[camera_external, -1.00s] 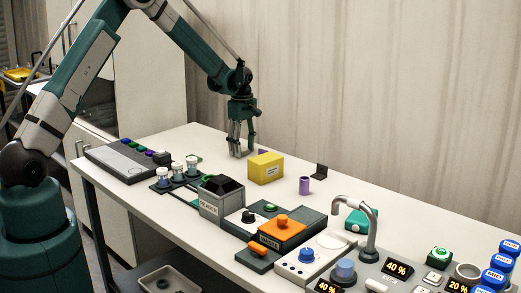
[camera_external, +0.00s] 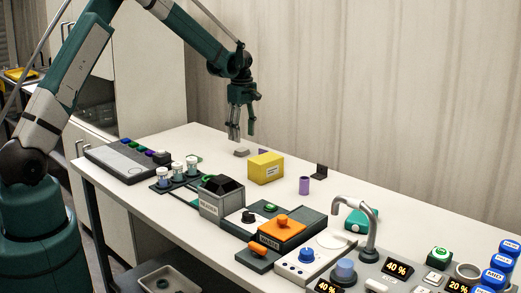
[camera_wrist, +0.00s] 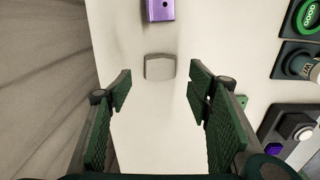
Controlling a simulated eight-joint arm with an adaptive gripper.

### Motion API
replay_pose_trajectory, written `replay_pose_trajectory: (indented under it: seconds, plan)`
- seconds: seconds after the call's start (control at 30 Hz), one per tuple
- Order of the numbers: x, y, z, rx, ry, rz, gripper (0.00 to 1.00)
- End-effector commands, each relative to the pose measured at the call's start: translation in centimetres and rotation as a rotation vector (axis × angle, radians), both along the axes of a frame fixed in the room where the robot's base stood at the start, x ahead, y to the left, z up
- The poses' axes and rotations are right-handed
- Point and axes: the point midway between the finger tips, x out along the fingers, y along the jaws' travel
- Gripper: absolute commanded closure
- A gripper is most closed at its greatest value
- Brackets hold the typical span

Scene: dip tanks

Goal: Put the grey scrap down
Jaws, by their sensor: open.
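The grey scrap (camera_external: 241,152) is a small flat grey piece lying on the white table near the wall, left of the yellow box. In the wrist view the scrap (camera_wrist: 160,67) lies beyond and between my fingertips, with nothing touching it. My gripper (camera_external: 240,135) is above the scrap, fingers pointing down, open and empty. In the wrist view both green-padded fingers of my gripper (camera_wrist: 160,88) stand wide apart.
A yellow box (camera_external: 266,169) stands right of the scrap. A purple piece (camera_wrist: 160,10) lies near the scrap. A purple cylinder (camera_external: 304,185) and black bracket (camera_external: 319,171) stand further right. Jars (camera_external: 177,170) and a grey tank (camera_external: 222,203) are nearer the front.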

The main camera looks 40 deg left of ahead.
Motion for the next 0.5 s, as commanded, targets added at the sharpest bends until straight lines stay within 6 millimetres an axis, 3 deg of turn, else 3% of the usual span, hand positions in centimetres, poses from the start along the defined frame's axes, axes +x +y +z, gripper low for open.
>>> replay_pose_trajectory:
  seconds: [0.23, 0.5]
  plan:
    - [0.0, 0.0, 3.8, 0.0, 0.0, 0.0, 0.49]
    - [0.0, 0.0, 5.7, 0.0, 0.0, 0.0, 0.49]
